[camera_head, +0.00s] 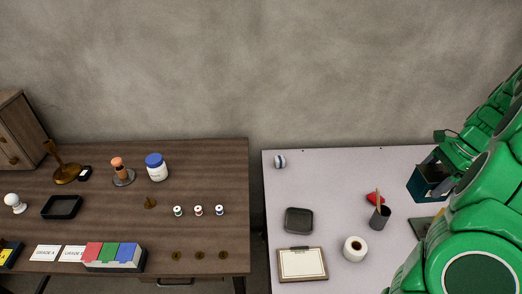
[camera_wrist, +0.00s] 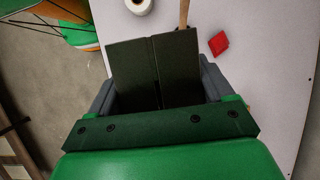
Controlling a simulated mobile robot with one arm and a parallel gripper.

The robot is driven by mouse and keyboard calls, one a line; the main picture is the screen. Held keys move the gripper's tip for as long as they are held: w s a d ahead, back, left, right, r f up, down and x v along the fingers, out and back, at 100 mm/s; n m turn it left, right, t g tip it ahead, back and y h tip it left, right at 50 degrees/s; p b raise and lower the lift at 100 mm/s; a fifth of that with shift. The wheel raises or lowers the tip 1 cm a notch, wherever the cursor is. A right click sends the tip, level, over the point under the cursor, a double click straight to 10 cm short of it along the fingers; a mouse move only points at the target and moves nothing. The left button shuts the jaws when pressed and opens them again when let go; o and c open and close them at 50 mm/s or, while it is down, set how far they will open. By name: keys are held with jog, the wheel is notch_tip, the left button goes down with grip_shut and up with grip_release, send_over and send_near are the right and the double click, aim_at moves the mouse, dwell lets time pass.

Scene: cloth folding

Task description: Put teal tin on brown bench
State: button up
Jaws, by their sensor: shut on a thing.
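A dark teal box-like tin (camera_head: 424,187) shows at the right of the head view, above the pale table. My gripper (camera_head: 437,170) is shut on it and holds it off the surface. In the wrist view two dark green finger plates (camera_wrist: 154,62) fill the middle with a thin seam between them; I cannot make out the tin there. The brown bench (camera_head: 210,160) stands at the left of the head view, well away from my gripper.
The pale table (camera_head: 340,170) holds a dark tray (camera_head: 299,221), clipboard (camera_head: 303,263), white roll (camera_head: 355,249), pen cup (camera_head: 380,218) and red object (camera_head: 375,198). A gap separates the tables. The bench carries a jar (camera_head: 156,168), spools (camera_head: 198,210) and coloured blocks (camera_head: 112,254); its back right is clear.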

aim_at(430, 171)
jog(key=r, duration=0.3)
jog(key=shift+w+a+r, duration=0.2)
jog(key=shift+w+a, duration=0.1)
jog(key=shift+a, duration=0.1)
jog(key=w+a, duration=0.5)
jog(key=a, duration=0.5)
jog(key=w+a, duration=0.4)
jog(key=a, duration=0.5)
jog(key=w+a, duration=0.5)
jog(key=a, duration=0.5)
jog(key=s+a, duration=0.2)
jog(key=a, duration=1.4)
jog(key=s+a, duration=0.2)
jog(key=a, duration=1.4)
jog(key=shift+w+a+f, duration=1.1)
jog(key=shift+w+f, duration=1)
jog(key=shift+f, duration=0.9)
jog(key=shift+w+a+f, duration=1.05)
jog(key=shift+w+f, duration=1.05)
jog(key=shift+f, duration=0.95)
jog(key=shift+w+a+f, duration=1.1)
jog(key=shift+w+f, duration=1)
jog(key=shift+f, duration=0.9)
